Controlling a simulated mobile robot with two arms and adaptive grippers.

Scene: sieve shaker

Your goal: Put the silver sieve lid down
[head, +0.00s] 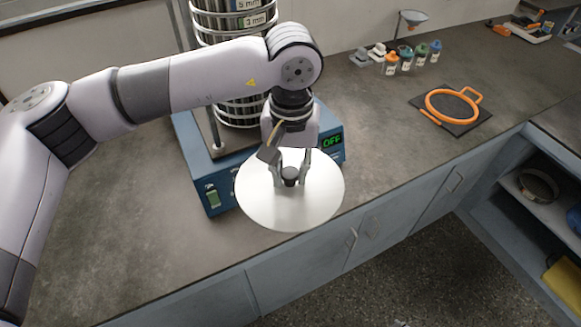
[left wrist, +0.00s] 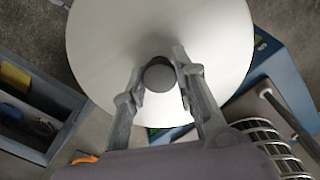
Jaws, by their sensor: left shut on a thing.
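The silver sieve lid (head: 265,205) is a round pale disc with a dark knob (head: 290,174) at its centre. My left gripper (head: 291,180) is shut on the knob and holds the lid roughly level, in front of the blue sieve shaker (head: 205,180). In the left wrist view the lid (left wrist: 215,45) fills the upper middle, with the fingers of my left gripper (left wrist: 160,80) on both sides of the knob (left wrist: 159,75). How high the lid is above the counter is hard to tell. My right gripper is not in view.
The sieve stack (head: 240,112) stands on the shaker, whose display reads OFF. The grey counter (head: 125,230) is bare at left. An orange ring (head: 430,108) lies on a dark mat at right. Several small bottles (head: 405,58) stand at the back. An open shelf (head: 548,215) is at far right.

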